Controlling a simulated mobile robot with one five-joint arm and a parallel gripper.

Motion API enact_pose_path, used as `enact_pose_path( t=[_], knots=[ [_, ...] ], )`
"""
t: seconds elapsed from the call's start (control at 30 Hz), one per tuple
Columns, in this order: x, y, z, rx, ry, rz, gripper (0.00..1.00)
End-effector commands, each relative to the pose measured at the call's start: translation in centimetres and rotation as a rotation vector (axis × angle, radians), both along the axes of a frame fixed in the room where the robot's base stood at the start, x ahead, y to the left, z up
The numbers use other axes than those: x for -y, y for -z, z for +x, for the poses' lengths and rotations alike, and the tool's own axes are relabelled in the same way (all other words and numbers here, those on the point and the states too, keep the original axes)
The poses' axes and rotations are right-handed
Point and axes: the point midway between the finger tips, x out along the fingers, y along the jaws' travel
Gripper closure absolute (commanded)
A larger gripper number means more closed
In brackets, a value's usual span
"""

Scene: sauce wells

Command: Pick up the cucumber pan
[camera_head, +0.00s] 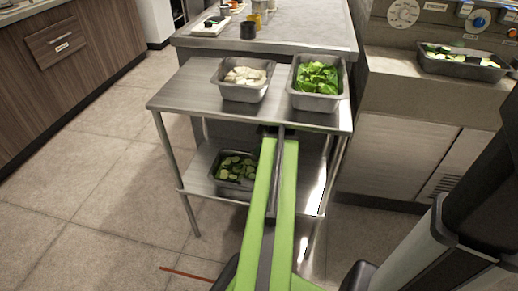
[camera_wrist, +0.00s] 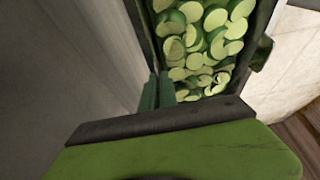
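The cucumber pan (camera_head: 234,167) is a dark grey metal pan of green slices on the lower shelf of the steel table. It also fills the upper middle of the wrist view, where its slices (camera_wrist: 205,45) show. My gripper (camera_wrist: 158,88) is at the pan's near wall in the wrist view. Its two dark green fingers are close together, with the pan's rim seeming to run between them. My green arm hides the gripper in the head view. A second pan of cucumber slices (camera_head: 462,63) sits on the right counter.
The steel table (camera_head: 178,92) has its top above the lower shelf (camera_head: 203,178). On the top stand a pan of pale pieces (camera_head: 243,90) and a pan of green leaves (camera_head: 318,100). Table legs frame the shelf. Tiled floor (camera_head: 110,190) is clear at left.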

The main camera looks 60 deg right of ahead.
Motion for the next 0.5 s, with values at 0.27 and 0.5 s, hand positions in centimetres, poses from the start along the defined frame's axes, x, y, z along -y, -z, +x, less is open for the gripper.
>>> enact_pose_path(
  t=[0.27, 0.5],
  knots=[
    [-0.6, 0.0, 0.2, 0.000, -0.002, -0.001, 1.00],
    [-2.6, 0.0, 0.8, 0.001, -0.004, 0.000, 1.00]
  ],
)
